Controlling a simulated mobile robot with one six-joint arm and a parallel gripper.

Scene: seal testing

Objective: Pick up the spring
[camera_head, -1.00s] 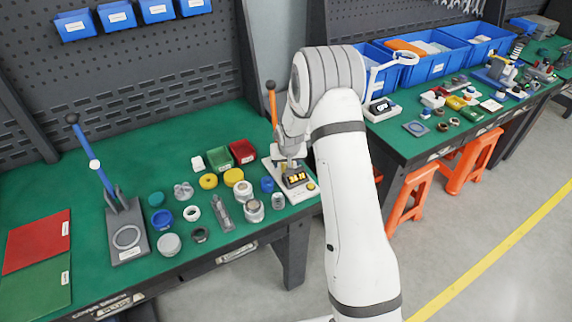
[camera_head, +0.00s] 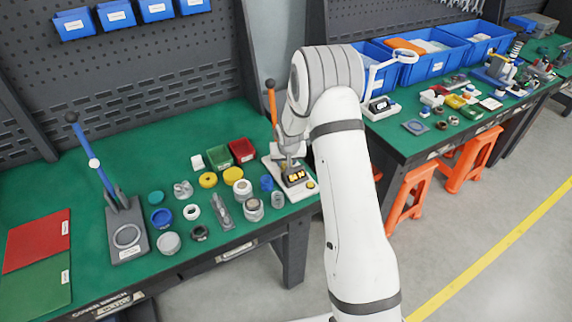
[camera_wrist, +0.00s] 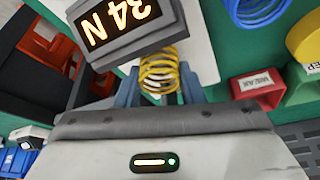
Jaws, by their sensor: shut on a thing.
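The spring (camera_wrist: 160,72) is a yellow wire coil between the two blue-grey fingers of my gripper (camera_wrist: 161,80) in the wrist view. The fingers are shut on it, one at each side. Its upper end overlaps the edge of a grey display unit (camera_wrist: 118,22) reading 34 N, with a pale plate (camera_wrist: 200,55) behind. I cannot tell whether the spring touches the plate. In the head view, my gripper (camera_head: 291,150) is over the tester (camera_head: 301,187) at the bench's right end; the spring does not show clearly there.
A blue coil (camera_wrist: 258,8), a yellow ring (camera_wrist: 304,40) and a red bin (camera_wrist: 256,92) lie close by in the wrist view. An orange-handled lever (camera_head: 272,105) stands beside my arm. Several rings and caps cover the green bench (camera_head: 110,170) to the left.

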